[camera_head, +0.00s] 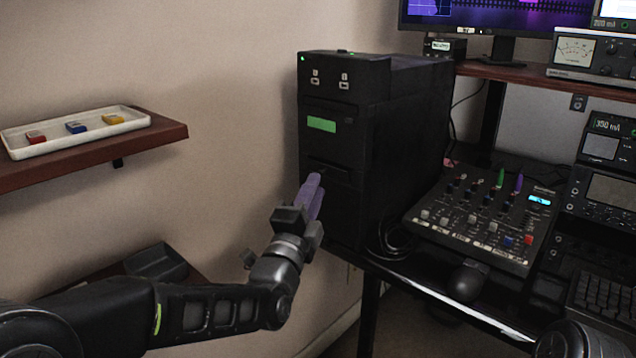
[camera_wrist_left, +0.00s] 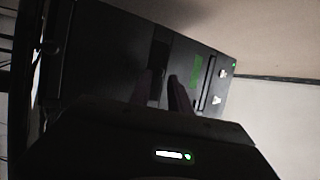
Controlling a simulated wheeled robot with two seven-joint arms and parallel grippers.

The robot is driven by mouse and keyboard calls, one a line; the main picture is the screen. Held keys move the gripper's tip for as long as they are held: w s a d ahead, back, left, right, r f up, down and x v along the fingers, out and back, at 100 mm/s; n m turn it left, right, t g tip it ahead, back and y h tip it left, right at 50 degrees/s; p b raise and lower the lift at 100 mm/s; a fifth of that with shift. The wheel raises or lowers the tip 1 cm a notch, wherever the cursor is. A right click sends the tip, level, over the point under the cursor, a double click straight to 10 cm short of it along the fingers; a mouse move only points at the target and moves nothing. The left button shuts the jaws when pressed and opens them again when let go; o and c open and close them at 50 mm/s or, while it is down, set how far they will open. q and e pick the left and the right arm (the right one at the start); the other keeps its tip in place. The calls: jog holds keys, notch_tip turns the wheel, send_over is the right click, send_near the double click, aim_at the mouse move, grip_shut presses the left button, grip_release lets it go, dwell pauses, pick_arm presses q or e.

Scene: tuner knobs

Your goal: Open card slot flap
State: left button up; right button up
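The black tower unit (camera_head: 400,110) stands against the wall, with a green label (camera_head: 321,124) on its front. Below the label is a dark slot with a ledge-like flap (camera_head: 338,167), partly hidden by my gripper. It looks closed, but the dark surfaces make this hard to tell. My left gripper (camera_head: 314,182), with purple fingers, points at the front face by this slot. In the left wrist view, the left fingers (camera_wrist_left: 163,88) are a little apart with a dark slot area (camera_wrist_left: 158,62) beyond them. I cannot tell whether they touch the flap. My right gripper is not in view.
A wall shelf (camera_head: 165,130) at left holds a white tray (camera_head: 75,131) with red, blue and yellow pieces. A mixer panel (camera_head: 485,215) with knobs and sliders lies right of the tower. Monitors and meters fill the right. Open space lies left of the tower.

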aim_at(325, 173)
pick_arm(q)
jog(key=x, duration=0.3)
jog(key=shift+c, duration=0.4)
grip_shut()
